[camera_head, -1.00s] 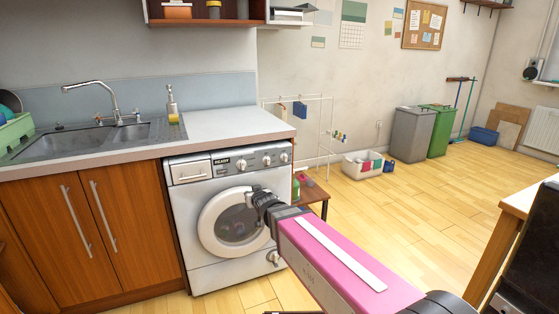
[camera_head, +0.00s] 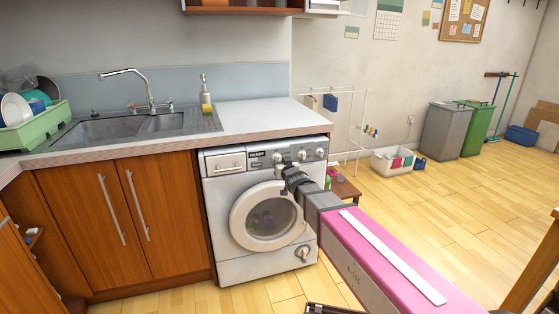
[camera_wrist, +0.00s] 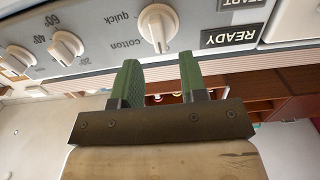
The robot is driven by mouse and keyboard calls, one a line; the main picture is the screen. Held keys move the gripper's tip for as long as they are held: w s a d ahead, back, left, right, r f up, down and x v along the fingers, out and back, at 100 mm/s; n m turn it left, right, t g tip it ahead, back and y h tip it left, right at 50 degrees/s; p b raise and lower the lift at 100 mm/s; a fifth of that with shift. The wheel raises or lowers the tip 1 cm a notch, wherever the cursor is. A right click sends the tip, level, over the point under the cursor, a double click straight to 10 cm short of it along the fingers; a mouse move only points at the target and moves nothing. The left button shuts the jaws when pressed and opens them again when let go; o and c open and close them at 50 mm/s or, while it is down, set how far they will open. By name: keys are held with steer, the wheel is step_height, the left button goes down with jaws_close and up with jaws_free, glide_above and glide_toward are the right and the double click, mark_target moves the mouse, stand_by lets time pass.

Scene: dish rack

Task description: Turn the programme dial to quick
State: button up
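The washing machine's front panel appears upside down in the wrist view. The white programme dial (camera_wrist: 157,28) has the printed words "quick" and "cotton" beside it. I cannot tell for sure which mark it points to. My gripper (camera_wrist: 160,72) has two green fingers, spread apart with nothing between them. The fingertips are just short of the dial in that view, and the dial is not between them. In the head view my gripper (camera_head: 287,170) is in front of the white washing machine (camera_head: 221,210), close to the panel and above the round door, near the dial (camera_head: 277,158).
Two other knobs (camera_wrist: 67,47) (camera_wrist: 17,60) with numbers sit beside the dial, and a READY label (camera_wrist: 232,36) is on its other side. The worktop (camera_head: 265,117) overhangs the machine. A small brown table (camera_head: 345,189) stands right of it.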

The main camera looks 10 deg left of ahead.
mark_target(278, 158)
steer(key=x, duration=0.3)
steer(key=shift+w+a, duration=0.15)
steer(key=shift+w, duration=0.05)
jaws_close()
